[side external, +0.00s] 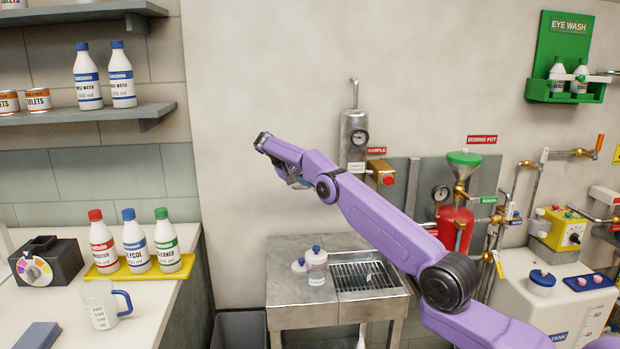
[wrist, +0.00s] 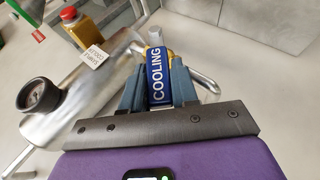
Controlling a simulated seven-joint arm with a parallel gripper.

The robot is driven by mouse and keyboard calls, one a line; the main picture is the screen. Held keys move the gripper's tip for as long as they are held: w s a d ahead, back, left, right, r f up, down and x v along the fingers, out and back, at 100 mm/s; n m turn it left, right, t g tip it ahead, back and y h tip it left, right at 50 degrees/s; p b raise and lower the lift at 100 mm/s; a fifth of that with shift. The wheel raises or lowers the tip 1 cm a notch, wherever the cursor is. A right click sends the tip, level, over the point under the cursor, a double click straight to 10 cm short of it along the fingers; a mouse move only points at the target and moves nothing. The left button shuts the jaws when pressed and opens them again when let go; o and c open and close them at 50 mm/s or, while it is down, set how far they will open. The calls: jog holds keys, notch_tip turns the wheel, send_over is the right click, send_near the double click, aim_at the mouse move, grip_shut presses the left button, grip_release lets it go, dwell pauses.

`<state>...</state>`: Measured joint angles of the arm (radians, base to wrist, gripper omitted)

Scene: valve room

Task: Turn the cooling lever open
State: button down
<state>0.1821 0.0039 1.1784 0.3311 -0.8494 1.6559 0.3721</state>
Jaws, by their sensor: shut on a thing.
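The cooling lever (wrist: 157,80) shows in the wrist view as a blue sleeve with the white word COOLING. My gripper (wrist: 157,66) is shut on it, with a blue-grey finger along each side. Brass shows just beyond the lever's far end, beside a bent metal pipe (wrist: 207,82). In the side external view my gripper (side external: 297,181) is left of the steel sample cylinder (side external: 354,148), partly behind my purple arm. The lever cannot be made out there.
The cylinder's gauge (wrist: 40,95) and a brass block (wrist: 88,28) with a red knob are close by in the wrist view. Below stands a steel sink (side external: 368,275) with white bottles (side external: 316,265). A red dosing pot (side external: 455,227) is to the right.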

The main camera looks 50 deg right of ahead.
jog(key=shift+f, duration=0.15)
dwell(0.5)
jog(key=c, duration=0.9)
grip_release()
jog(key=shift+c, duration=0.2)
jog(key=shift+r, duration=0.2)
